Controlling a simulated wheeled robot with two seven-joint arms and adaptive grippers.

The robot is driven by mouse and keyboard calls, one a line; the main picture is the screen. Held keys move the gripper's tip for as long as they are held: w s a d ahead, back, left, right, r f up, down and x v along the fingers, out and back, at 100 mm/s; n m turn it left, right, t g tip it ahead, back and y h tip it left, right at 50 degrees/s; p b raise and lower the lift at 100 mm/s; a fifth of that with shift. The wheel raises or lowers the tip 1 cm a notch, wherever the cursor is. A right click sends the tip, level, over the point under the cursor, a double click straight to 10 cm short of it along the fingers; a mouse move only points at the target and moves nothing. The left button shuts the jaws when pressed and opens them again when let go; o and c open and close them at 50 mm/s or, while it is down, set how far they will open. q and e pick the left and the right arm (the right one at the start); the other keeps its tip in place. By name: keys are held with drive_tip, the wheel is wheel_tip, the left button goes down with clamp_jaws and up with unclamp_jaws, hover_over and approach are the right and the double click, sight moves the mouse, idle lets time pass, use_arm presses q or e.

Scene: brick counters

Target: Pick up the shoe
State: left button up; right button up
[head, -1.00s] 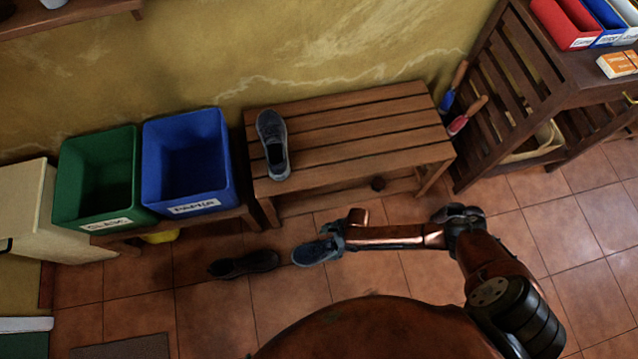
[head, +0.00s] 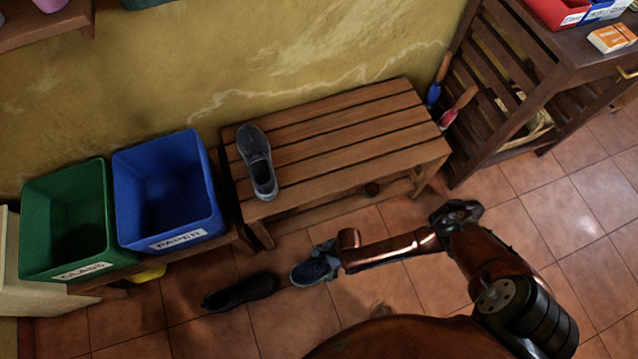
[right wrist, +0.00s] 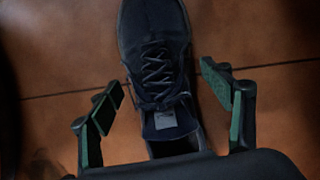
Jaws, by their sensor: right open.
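A dark blue lace-up shoe (head: 310,271) rests on the tiled floor in front of the bench. It also shows in the right wrist view (right wrist: 153,38), laces up, with its toe pointing away and its heel partly hidden by my gripper. My right gripper (head: 328,261) is at this shoe; in the right wrist view its open fingers (right wrist: 166,98) stand one on each side of it, with visible gaps. A grey-blue shoe (head: 256,160) sits on the wooden bench, and a dark shoe (head: 239,291) lies on the floor left of the blue one. My left gripper is out of view.
The slatted bench (head: 345,137) stands against the wall behind the floor shoes. A green bin (head: 65,215) and a blue bin (head: 165,190) stand on a low wooden stand at left. A slatted wooden shelf unit (head: 520,90) is at right. Floor at right is mostly clear.

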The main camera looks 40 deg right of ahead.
drive_tip(key=shift+c, duration=0.7)
drive_tip(key=c, duration=1.3)
drive_tip(key=shift+w+r, duration=0.1)
drive_tip(key=shift+r, duration=0.1)
